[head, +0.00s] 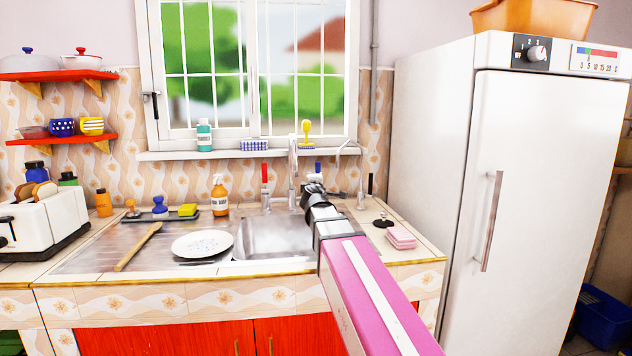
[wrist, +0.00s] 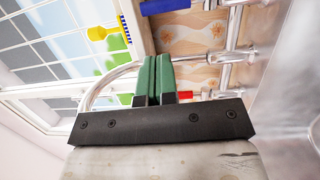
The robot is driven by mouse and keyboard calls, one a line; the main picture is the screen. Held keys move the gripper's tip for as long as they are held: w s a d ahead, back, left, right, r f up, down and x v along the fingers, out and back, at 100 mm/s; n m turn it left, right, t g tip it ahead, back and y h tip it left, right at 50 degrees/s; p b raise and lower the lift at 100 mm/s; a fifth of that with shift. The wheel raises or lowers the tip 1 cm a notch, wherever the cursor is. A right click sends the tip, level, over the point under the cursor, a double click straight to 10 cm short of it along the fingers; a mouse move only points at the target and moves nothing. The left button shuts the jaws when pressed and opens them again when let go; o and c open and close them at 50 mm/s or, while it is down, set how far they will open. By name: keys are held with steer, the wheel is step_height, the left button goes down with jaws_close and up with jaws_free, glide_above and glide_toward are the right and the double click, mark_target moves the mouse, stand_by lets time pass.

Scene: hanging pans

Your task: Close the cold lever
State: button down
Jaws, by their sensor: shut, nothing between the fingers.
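The cold lever (head: 318,168) is a blue handle standing upright behind the sink, right of the tall silver faucet (head: 293,172). In the wrist view the blue lever (wrist: 165,6) lies across the top edge, beyond my fingertips, with a visible gap in the picture. My gripper (head: 312,187) is over the back of the sink, just in front of and below the blue lever in the head view. It hides the lever's lower part. In the wrist view its green fingers (wrist: 153,62) are together and empty. The curved silver spout passes behind them.
A red lever (head: 264,173) stands left of the faucet; part of it shows beside my fingers in the wrist view (wrist: 186,95). A small black-handled tap (head: 370,184) is at the right. A soap bottle (head: 220,196) and plate (head: 203,244) are left of the sink (head: 262,238).

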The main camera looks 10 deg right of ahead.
mark_target(318, 170)
steer(key=x, duration=1.2)
steer(key=shift+w+d, duration=0.15)
steer(key=shift+w, duration=0.2)
